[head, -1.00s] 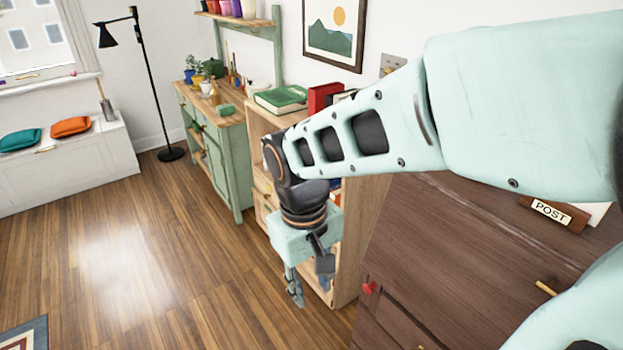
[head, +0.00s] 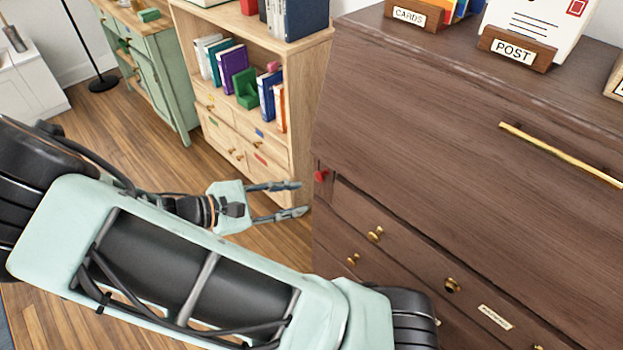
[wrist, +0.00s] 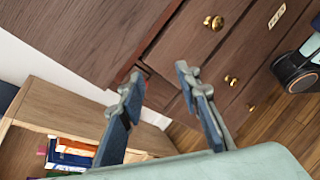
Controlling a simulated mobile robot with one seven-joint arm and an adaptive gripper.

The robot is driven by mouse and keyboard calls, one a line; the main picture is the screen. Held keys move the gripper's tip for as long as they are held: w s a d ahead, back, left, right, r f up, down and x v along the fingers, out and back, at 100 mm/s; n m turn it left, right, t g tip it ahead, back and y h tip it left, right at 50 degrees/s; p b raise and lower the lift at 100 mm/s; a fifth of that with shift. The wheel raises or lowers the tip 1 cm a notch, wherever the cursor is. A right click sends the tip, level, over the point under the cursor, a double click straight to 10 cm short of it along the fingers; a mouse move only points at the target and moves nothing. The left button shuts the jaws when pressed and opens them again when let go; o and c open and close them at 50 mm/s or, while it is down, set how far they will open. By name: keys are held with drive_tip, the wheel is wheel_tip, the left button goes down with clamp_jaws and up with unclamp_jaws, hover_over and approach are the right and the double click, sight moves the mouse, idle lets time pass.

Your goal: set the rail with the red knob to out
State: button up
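The red knob (head: 321,176) is on the narrow front of a rail (head: 330,190) at the left edge of the dark wooden desk, beside the top drawer and below the slanted front. The rail's front looks about level with the desk's face. My gripper (head: 303,198) is open and empty, just left of and slightly below the knob in the head view, its fingers pointing right toward the desk. In the wrist view my gripper (wrist: 159,75) has its fingers spread before the desk's corner.
The desk's slanted front (head: 450,110) has a long brass handle (head: 560,155). Drawers with brass knobs (head: 375,234) lie below. A pale bookcase (head: 305,75) stands close on the left. Open wooden floor (head: 165,170) lies in front of the bookcase.

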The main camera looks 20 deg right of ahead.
sight(318, 178)
drive_tip(key=w+a+f+n+t+h+b, duration=0.1)
drive_tip(key=w+f+n+t+h+b, duration=0.25)
drive_tip(key=f+n+t, duration=0.2)
drive_tip(key=shift+y, duration=0.25)
drive_tip(key=b+x, duration=0.1)
drive_tip(key=x, duration=0.9)
drive_tip(key=shift+w+d+f+b, duration=0.1)
drive_tip(key=shift+w+d+b, duration=0.1)
drive_tip(key=shift+d+b, duration=0.15)
drive_tip(key=shift+c, duration=0.7)
clamp_jaws()
